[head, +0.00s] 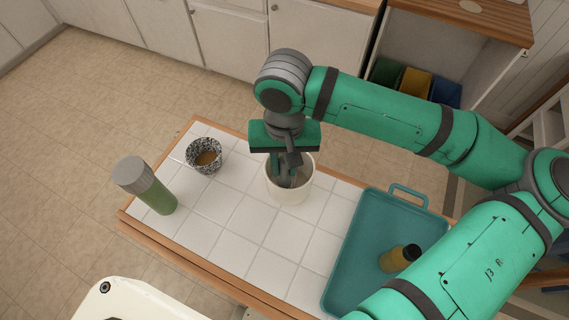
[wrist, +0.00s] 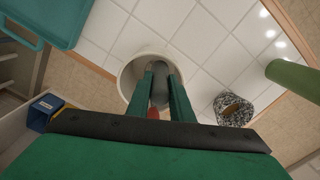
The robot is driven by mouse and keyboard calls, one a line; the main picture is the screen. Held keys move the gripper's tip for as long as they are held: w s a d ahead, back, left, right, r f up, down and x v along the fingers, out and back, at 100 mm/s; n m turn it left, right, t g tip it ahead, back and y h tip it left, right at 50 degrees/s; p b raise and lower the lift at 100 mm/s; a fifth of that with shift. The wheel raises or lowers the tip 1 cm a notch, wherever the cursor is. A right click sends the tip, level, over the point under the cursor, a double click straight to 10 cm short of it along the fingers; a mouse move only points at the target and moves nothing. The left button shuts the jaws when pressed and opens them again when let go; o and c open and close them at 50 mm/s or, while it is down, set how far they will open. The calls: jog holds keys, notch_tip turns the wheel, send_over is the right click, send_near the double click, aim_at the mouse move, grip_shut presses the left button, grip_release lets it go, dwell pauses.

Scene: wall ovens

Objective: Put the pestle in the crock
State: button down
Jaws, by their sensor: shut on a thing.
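The crock (head: 291,192) is a cream-white round pot standing upright on the white tiled tabletop, near its far edge. Its rim also shows in the wrist view (wrist: 126,76). My gripper (head: 286,172) points down over the crock's mouth, with its fingertips at or inside the opening. In the wrist view my gripper (wrist: 161,80) is shut on a grey, rounded thing, which looks like the pestle (wrist: 160,95). The pestle's lower end is within the crock's outline. Whether it touches the bottom is hidden.
A green flask with a grey cap (head: 150,186) stands at the table's left end. A teal tray (head: 345,267) holding a yellow, dark-capped bottle (head: 398,258) lies to the right. Tiles between are clear.

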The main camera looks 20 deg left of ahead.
jog(key=shift+w, duration=0.1)
jog(key=shift+f, duration=0.15)
jog(key=c, duration=1.7)
grip_release()
jog(key=shift+w, duration=0.1)
jog(key=shift+o, duration=0.7)
jog(key=shift+d, duration=0.15)
jog(key=shift+s+a, duration=0.3)
jog(key=r, duration=1.2)
jog(key=shift+w+d+r, duration=0.15)
jog(key=shift+w+r, duration=0.05)
jog(key=shift+d, duration=0.1)
jog(key=shift+s, duration=0.15)
